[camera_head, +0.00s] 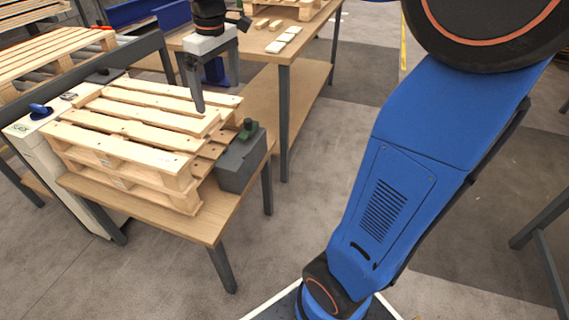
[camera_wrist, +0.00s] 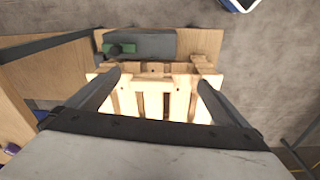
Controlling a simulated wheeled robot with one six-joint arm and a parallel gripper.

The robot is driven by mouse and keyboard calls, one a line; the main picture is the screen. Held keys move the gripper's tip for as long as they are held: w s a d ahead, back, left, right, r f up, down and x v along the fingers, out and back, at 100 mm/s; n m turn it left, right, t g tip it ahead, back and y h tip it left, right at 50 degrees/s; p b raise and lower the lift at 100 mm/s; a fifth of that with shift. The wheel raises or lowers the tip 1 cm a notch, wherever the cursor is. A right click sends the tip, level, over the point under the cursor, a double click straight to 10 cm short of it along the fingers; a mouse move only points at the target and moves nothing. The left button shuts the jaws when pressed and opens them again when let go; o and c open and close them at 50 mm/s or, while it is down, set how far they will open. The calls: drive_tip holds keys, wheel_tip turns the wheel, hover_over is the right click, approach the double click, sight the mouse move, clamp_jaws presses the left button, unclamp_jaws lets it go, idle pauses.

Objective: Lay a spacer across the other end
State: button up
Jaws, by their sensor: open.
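A stack of pale wooden pallets (camera_head: 120,130) sits on a small wooden table, its slatted top uncovered across most of its area. My gripper (camera_head: 217,98) is over the stack's back-right part, fingers pointing down, open and empty. In the wrist view the gripper (camera_wrist: 160,82) has its two fingers spread on either side of the pallet slats (camera_wrist: 152,102). Several short pale wooden pieces (camera_head: 284,40), possibly the spacers, lie on the table behind. I cannot tell whether a spacer lies on the stack.
A dark grey box (camera_head: 242,165) with a green item (camera_head: 248,128) stands at the small table's right end, close beside the stack. A white cabinet (camera_head: 50,150) with a blue knob stands at the left. The back workbench (camera_head: 310,45) also bears a pallet. Bare floor lies right of the small table.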

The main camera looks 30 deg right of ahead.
drive_tip(key=s+d+f+m+t, duration=0.1)
drive_tip(key=s+f, duration=0.4)
drive_tip(key=s, duration=0.7)
drive_tip(key=s+d+f+m+t, duration=0.2)
drive_tip(key=s+f, duration=0.4)
drive_tip(key=s, duration=0.6)
drive_tip(key=shift+s+d+m+t, duration=0.35)
drive_tip(key=shift+d+m, duration=0.4)
drive_tip(key=shift+m, duration=0.45)
